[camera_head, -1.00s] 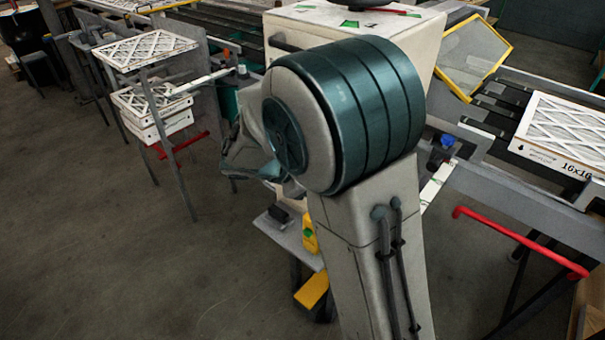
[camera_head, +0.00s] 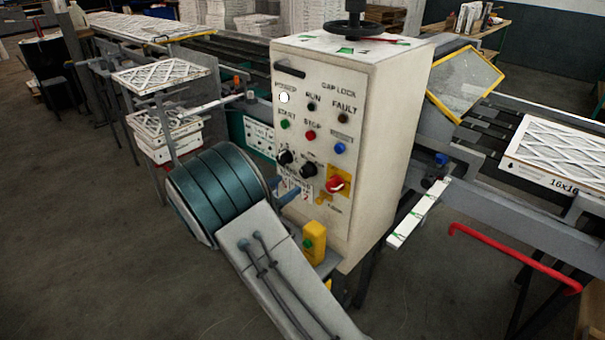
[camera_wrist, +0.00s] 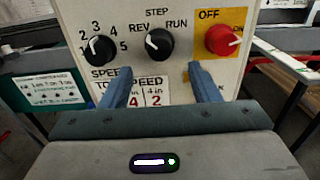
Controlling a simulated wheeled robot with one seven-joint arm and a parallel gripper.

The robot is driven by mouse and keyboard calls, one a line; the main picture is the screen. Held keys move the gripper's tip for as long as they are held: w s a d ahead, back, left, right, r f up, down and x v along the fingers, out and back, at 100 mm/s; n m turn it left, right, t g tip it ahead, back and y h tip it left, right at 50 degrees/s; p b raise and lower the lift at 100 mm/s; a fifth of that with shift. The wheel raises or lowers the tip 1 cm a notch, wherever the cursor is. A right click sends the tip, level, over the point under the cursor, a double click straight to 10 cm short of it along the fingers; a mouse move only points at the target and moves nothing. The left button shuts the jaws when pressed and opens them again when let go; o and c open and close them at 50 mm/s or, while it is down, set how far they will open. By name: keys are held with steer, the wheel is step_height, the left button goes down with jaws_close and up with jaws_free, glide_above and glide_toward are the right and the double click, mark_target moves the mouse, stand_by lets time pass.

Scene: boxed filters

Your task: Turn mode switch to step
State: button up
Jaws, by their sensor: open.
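The mode switch is a black rotary knob with REV, STEP and RUN labels. It sits in the middle of the wrist view (camera_wrist: 159,45) and low on the panel in the head view (camera_head: 308,170). My gripper (camera_wrist: 159,70) is open and empty. Its two blue fingers point at the panel, one below each side of the knob, apart from it as far as I can tell. In the head view my arm hides most of the gripper.
The black speed knob (camera_wrist: 100,49) is just left of the switch. The red OFF/ON knob (camera_wrist: 222,39) on a yellow plate is to its right. The panel is on a cream cabinet (camera_head: 385,130). A yellow box (camera_head: 314,240) stands below the panel.

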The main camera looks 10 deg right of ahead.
mark_target(303, 174)
steer(key=p+x, duration=0.1)
steer(key=x, duration=0.6)
steer(key=shift+w+d, duration=0.2)
steer(key=shift+d, duration=0.05)
steer(key=c, duration=1)
